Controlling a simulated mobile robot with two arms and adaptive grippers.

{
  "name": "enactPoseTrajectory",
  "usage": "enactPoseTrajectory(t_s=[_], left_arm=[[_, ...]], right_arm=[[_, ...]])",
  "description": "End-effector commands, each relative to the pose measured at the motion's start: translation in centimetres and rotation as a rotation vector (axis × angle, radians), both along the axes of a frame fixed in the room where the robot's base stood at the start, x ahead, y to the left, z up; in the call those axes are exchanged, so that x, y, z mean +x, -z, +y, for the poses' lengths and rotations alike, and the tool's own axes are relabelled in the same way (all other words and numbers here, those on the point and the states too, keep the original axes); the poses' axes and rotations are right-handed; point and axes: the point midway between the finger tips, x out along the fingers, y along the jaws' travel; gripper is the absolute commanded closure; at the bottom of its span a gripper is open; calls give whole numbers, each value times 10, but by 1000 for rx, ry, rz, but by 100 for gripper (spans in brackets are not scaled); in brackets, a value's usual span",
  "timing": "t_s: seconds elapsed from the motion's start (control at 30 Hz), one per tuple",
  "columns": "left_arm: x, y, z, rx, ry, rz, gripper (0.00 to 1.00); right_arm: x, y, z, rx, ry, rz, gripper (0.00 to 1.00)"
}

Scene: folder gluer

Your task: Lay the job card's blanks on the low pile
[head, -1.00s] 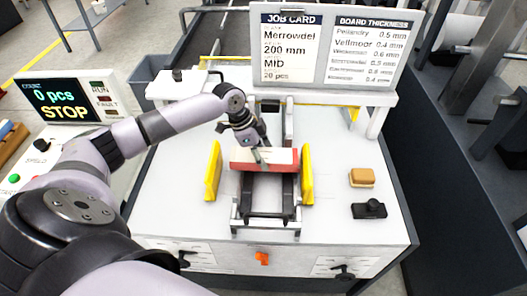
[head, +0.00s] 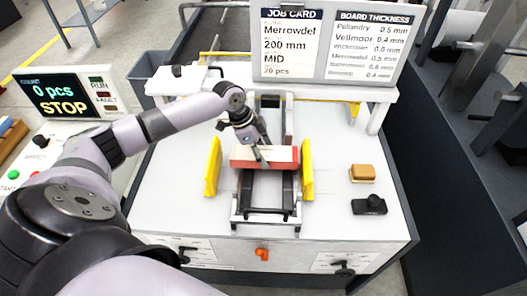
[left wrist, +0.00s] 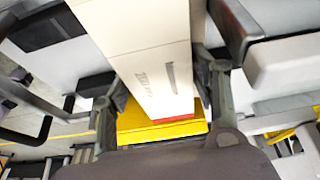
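The job card (head: 291,45) reads Merrowdel, 200 mm, MID, 20 pcs. A red and white pile of blanks (head: 283,159) lies across the dark rails between two yellow guides (head: 213,167) (head: 307,170). My left gripper (head: 258,153) is down at this pile, one finger in front of it. In the left wrist view the pale pile (left wrist: 155,65), with a red end edge, lies between the two fingers (left wrist: 163,100). The fingers are close to its sides; whether they press on it I cannot tell. No second pile can be made out. My right gripper is out of view.
A board thickness chart (head: 368,47) stands beside the job card. A tan block (head: 362,173) and a black device (head: 369,204) lie on the right of the white table (head: 335,215). The display (head: 68,98) at left reads 0 pcs, STOP.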

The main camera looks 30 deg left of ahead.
Motion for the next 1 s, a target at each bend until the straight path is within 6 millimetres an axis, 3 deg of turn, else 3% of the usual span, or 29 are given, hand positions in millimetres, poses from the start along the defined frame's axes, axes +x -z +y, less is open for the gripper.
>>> enactPoseTrajectory(t_s=[0.27,0.6,0.77,1.0], left_arm=[[0,0,0,0,0,1,25],[-1,-2,0,1,0,2,25],[0,-24,0,1,1,-1,25],[0,-71,0,1,1,-3,25]], right_arm=[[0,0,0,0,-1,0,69],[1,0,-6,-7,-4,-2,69],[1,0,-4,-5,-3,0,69],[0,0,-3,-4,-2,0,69]])
